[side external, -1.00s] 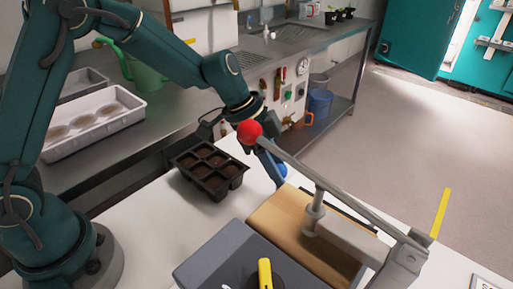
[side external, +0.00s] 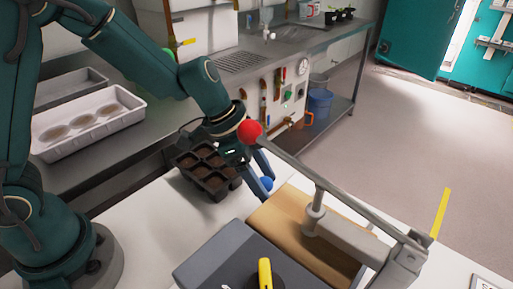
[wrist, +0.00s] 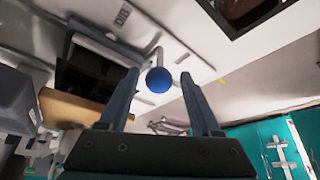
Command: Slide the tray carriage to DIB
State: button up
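A blue ball knob (side external: 267,184) shows beside my gripper's fingers in the side view. In the wrist view the blue ball (wrist: 159,80) sits at the end of a bent grey rod, between my finger lines. My gripper (side external: 261,168) is low over the white table; its fingers (wrist: 160,76) are spread apart. Whether they touch the ball is unclear. A tan block (side external: 288,212) stands right of the fingers, beside a grey box (side external: 222,252).
A red ball (side external: 249,131) tops a long grey lever (side external: 350,202) crossing above the tan block, close to my wrist in the picture. A black pot tray (side external: 213,184) with soil is left of my gripper. A yellow handle (side external: 265,272) stands on the grey box.

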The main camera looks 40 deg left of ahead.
jog(key=shift+d+r, duration=0.15)
jog(key=shift+r, duration=3.95)
jog(key=shift+s, duration=0.1)
jog(key=shift+s+a, duration=0.15)
jog(key=shift+a, duration=0.1)
jog(key=s+a+n+t+y, duration=0.1)
jog(key=s+a+n+y, duration=0.1)
jog(key=s+a+n, duration=0.3)
jog(key=s+a+r+n+t+y, duration=0.1)
jog(key=s+a+n, duration=0.4)
jog(key=s, duration=0.5)
jog(key=shift+a+r+n+t+y, duration=0.25)
jog(key=shift+r+n+t+y, duration=0.05)
jog(key=shift+n+y, duration=0.35)
jog(key=shift+w, duration=0.1)
